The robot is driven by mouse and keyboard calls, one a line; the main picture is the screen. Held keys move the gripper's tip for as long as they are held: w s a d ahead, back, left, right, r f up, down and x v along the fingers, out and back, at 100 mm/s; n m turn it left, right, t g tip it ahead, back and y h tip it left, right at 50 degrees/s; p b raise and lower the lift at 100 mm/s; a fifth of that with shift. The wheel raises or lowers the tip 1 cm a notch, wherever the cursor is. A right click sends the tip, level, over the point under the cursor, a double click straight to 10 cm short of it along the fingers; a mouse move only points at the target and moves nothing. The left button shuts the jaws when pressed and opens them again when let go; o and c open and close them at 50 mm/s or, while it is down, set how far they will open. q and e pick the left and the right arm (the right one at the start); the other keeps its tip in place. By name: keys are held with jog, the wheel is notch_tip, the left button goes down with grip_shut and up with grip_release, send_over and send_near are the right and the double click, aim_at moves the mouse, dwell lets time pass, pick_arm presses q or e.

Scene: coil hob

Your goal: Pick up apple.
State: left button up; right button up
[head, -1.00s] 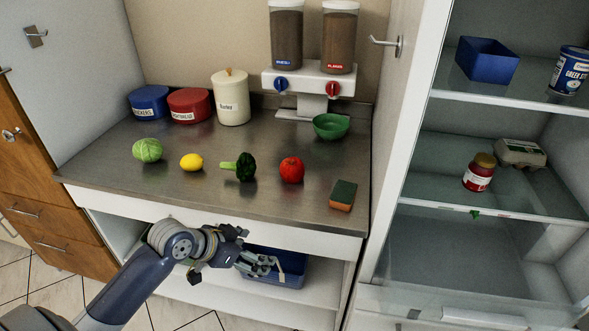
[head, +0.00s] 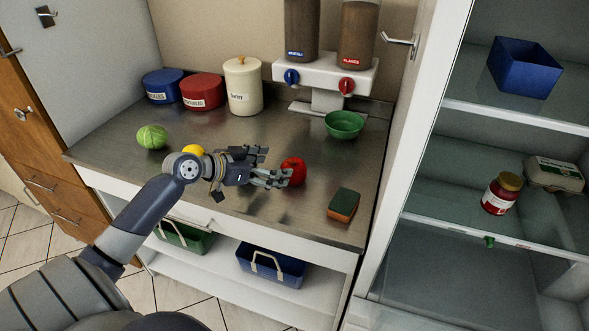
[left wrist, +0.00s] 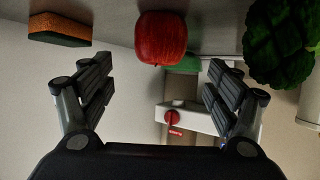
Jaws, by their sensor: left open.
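A red apple (head: 295,171) sits on the steel counter, right of the middle. In the left wrist view the apple (left wrist: 161,38) is at the top centre, beyond and between the spread fingers. My left gripper (head: 277,166) is open and empty, with its fingers pointing right at the apple and partly covering it in the head view. The wrist view shows the gripper (left wrist: 160,85) open with a gap between fingers and apple. Whether a finger touches the apple is unclear in the head view. My right gripper is not in view.
A green-and-orange sponge (head: 343,205) lies right of the apple and a green bowl (head: 343,125) behind it. Broccoli (left wrist: 283,42) shows close by in the wrist view. A lemon (head: 192,150) and a cabbage (head: 152,137) are left. A dispenser (head: 325,75) stands at the back.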

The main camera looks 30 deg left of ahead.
aim_at(294, 169)
pick_arm(q)
jog(key=shift+w+d+f, duration=0.1)
jog(key=shift+w+f, duration=0.15)
jog(key=shift+f, duration=0.25)
jog(key=shift+w+d+f, duration=0.1)
jog(key=shift+w+f, duration=0.15)
jog(key=shift+f, duration=0.25)
jog(key=shift+w+d+f, duration=0.1)
jog(key=shift+w+f, duration=0.05)
jog(key=shift+w, duration=0.15)
jog(key=shift+p+x, duration=0.5)
jog(key=shift+x, duration=0.55)
jog(key=x, duration=0.3)
jog(key=shift+w+d+f+p, duration=0.1)
jog(key=shift+w+p, duration=0.1)
jog(key=shift+p, duration=0.15)
jog(key=shift+w+f, duration=0.15)
jog(key=shift+w, duration=0.05)
jog(key=c, duration=1)
jog(key=shift+c, duration=1.1)
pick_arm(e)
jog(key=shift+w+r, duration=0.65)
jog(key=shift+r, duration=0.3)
